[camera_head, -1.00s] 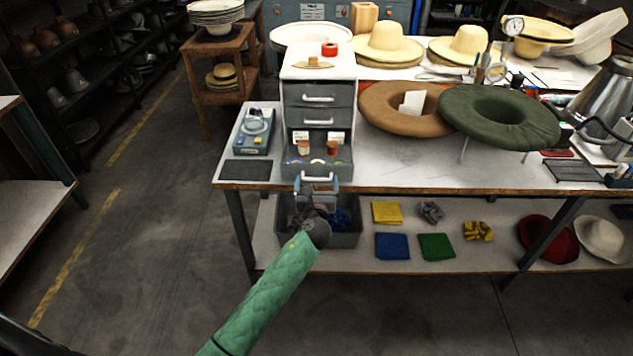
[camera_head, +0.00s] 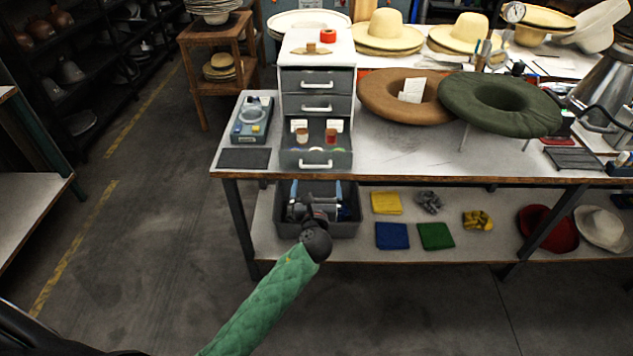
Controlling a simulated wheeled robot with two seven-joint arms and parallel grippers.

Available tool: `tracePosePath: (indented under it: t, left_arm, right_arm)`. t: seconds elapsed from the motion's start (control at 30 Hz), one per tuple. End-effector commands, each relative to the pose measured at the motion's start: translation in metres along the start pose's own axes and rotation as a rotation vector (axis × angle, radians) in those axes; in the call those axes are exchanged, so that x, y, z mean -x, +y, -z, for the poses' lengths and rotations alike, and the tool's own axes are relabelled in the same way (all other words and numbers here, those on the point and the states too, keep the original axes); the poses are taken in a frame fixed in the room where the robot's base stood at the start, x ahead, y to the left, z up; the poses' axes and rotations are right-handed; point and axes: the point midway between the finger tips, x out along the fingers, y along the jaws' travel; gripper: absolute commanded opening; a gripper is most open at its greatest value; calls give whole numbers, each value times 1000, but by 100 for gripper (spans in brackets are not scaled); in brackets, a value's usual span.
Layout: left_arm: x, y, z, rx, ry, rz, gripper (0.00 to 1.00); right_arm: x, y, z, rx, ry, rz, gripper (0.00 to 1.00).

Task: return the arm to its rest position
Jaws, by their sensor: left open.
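My left arm, in a green quilted sleeve, comes up from the bottom of the head view. Its gripper (camera_head: 319,192) is open and empty, just in front of the table edge and over the grey bin (camera_head: 348,229) on the lower shelf. The small drawer cabinet (camera_head: 318,65) stands on the table, with its bottom drawer (camera_head: 316,160) pulled out. That drawer's white handle is bare, and the gripper is below it, apart from it. Small spools sit in the open drawer. My right gripper is not in view.
The workbench (camera_head: 400,165) holds a brown ring cushion (camera_head: 378,98), a green ring cushion (camera_head: 470,112), straw hats and a blue-grey device (camera_head: 252,120). Folded cloths lie on the lower shelf (camera_head: 385,262). The floor left of the bench is clear.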

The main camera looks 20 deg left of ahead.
Motion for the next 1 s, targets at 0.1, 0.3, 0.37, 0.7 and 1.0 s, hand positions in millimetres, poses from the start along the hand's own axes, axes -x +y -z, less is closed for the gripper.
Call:
tracePosePath:
  t: [0.1, 0.3, 0.37, 0.7, 1.0]
  left_arm:
    - [5, 0, -1, 0, -1, 0, 100]
    - [6, 0, -1, 0, -1, -1, 100]
    - [6, 0, -1, 0, -1, -1, 100]
    - [6, 0, -1, 46, 0, -1, 100]
    - [7, 14, 14, 544, 54, -94, 100]
  right_arm:
    - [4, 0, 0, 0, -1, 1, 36]
    - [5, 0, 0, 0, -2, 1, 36]
    - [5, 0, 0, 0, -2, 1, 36]
    - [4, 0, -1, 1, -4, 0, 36]
    - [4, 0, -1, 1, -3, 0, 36]
